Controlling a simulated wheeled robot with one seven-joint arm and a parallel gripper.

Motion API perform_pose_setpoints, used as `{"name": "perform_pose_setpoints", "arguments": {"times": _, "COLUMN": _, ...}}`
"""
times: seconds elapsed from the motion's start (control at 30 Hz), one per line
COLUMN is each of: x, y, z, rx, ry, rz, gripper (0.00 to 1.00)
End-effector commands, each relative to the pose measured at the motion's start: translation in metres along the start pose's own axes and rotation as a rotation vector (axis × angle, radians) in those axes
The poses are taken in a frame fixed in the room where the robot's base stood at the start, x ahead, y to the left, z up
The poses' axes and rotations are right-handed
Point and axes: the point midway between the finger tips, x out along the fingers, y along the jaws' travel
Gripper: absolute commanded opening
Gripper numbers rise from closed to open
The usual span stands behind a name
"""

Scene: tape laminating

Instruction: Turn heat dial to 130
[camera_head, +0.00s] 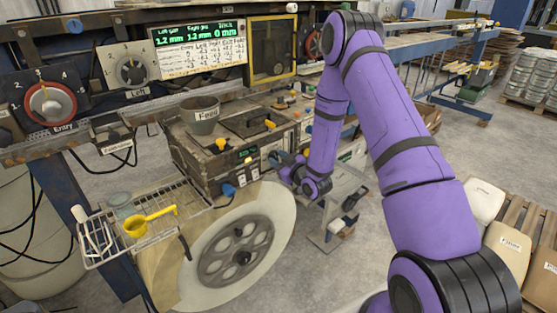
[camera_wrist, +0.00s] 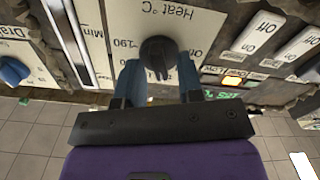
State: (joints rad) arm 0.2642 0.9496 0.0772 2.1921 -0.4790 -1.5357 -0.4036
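The heat dial (camera_wrist: 158,52) is a dark round knob with a narrow pointer on a white panel (camera_wrist: 110,20) marked "Heat °C", seen upside down in the wrist view. The pointer end faces the bottom of that picture, between my fingers. Small scale numbers stand on both sides, only partly readable. My gripper (camera_wrist: 161,72) has one blue finger on each side of the knob, and the fingers look closed against it. In the head view my gripper (camera_head: 284,162) is at the front of the machine box, and it hides the dial.
A blue knob (camera_wrist: 14,70) is on the other side.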

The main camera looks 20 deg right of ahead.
Motion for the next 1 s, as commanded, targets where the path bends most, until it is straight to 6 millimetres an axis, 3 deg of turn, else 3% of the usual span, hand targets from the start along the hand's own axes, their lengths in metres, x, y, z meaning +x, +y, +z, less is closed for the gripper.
{"name": "perform_pose_setpoints", "arguments": {"times": 0.4, "x": -0.006, "y": 0.001, "z": -0.001, "rx": -0.001, "ry": 0.003, "rz": 0.001, "gripper": 0.39}}
{"name": "perform_pose_setpoints", "arguments": {"times": 0.8, "x": -0.076, "y": 0.001, "z": 0.0, "rx": 0.0, "ry": -0.001, "rz": 0.002, "gripper": 0.39}}
{"name": "perform_pose_setpoints", "arguments": {"times": 1.0, "x": -0.1, "y": 0.0, "z": 0.0, "rx": 0.0, "ry": 0.002, "rz": 0.0, "gripper": 0.39}}
